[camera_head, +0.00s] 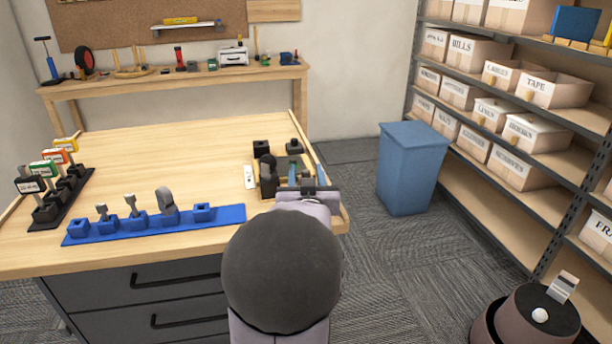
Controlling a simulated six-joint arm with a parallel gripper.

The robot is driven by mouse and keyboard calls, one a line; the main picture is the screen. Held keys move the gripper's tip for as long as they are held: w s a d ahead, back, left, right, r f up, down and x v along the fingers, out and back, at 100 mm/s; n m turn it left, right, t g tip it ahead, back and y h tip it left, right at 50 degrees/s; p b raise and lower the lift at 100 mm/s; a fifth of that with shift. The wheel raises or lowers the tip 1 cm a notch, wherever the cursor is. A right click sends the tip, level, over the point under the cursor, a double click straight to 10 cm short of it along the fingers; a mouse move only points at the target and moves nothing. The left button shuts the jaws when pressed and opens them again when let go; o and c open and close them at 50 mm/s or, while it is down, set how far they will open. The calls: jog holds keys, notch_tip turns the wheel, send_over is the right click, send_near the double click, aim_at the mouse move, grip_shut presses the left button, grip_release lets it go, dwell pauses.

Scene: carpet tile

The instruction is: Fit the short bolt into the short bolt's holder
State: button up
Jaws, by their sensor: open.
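A blue rack (228,215) lies along the front of the wooden workbench. Several blue holders stand in a row on it; some have grey metal pieces upright in them. The holder at the right end (202,211) and the one at the left end (78,230) look empty. I cannot tell which is the short bolt's holder. My gripper (306,184) is open at the bench's right front, over or beside a small wooden tray (282,192) with dark parts. My arm hides part of this area. I cannot make out the short bolt for sure.
A black rack (50,221) with labelled tags stands at the bench's left. The bench has a raised right edge. Its middle is clear. A blue bin (408,170) stands on the floor.

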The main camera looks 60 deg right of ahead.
jog(key=shift+w+d, duration=0.3)
jog(key=shift+d, duration=0.15)
jog(key=shift+c, duration=0.2)
grip_shut()
jog(key=shift+r, duration=0.1)
